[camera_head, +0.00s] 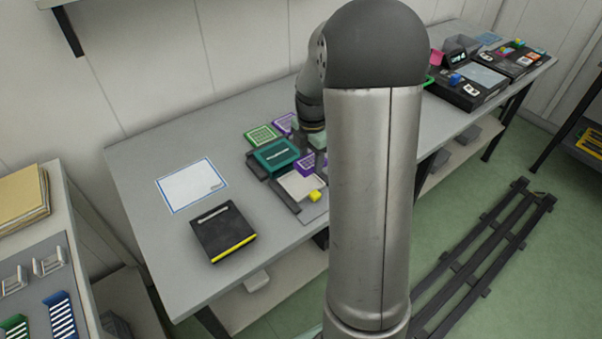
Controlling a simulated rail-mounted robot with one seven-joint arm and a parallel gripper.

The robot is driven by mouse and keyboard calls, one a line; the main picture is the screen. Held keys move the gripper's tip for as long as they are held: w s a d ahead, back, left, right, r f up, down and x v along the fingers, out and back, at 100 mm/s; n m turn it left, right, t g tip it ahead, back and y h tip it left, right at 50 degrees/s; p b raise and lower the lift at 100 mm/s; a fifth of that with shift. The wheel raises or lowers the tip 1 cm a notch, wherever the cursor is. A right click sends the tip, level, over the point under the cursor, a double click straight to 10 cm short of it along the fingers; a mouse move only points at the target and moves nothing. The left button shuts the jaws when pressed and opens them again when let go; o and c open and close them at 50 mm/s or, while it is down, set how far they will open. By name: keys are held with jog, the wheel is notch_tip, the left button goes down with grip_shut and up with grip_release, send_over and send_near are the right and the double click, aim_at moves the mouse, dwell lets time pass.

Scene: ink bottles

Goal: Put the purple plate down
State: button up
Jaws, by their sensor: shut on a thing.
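My gripper (318,157) points down over the cluttered middle of the grey bench, partly hidden behind my own arm. It is shut on a purple plate (305,163), which shows just below it beside the teal block. The fingers are small and unclear, and I cannot tell whether the plate touches what lies beneath. A second purple plate (282,124) lies farther back, beside a green plate (261,135).
A teal block (276,155), a pale tray (297,186) and a yellow piece (315,196) crowd the area. A black box (222,233) and a white sheet (192,186) lie left, with bare bench around them. Black devices (467,90) stand right.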

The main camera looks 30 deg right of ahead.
aim_at(303, 162)
jog(key=shift+w+a+f, duration=0.25)
jog(key=shift+a+f, duration=0.7)
jog(key=shift+f, duration=0.2)
jog(key=f, duration=0.3)
jog(key=shift+w+a+f, duration=0.1)
jog(key=shift+a+f, duration=0.05)
jog(key=shift+a, duration=0.2)
jog(key=shift+f, duration=0.25)
jog(key=shift+f, duration=0.15)
jog(key=o, duration=0.7)
jog(key=shift+o, duration=0.2)
